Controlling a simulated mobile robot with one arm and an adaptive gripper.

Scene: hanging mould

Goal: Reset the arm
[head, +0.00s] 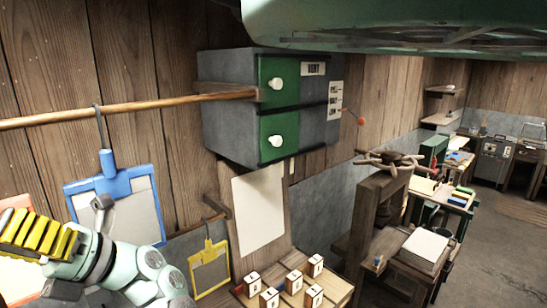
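My arm (145,272), with pale green rounded joints and a dark ring, shows at the lower left. At its left end are yellow ribbed parts (36,236) near the picture's edge; I cannot tell whether they belong to my gripper or to something at it. The fingertips are not clearly seen, so whether the gripper is open or shut does not show. The arm end is in front of the lower part of a blue-framed hanging mould (132,218) and partly covers it.
The blue mould hangs from a wooden rod (140,103). A grey cabinet with green doors (280,136) is on the wall. A yellow frame (210,268) hangs lower. Several lettered blocks (293,281) stand on a wooden surface. A wooden press (382,200) stands right; open floor (495,255) lies beyond.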

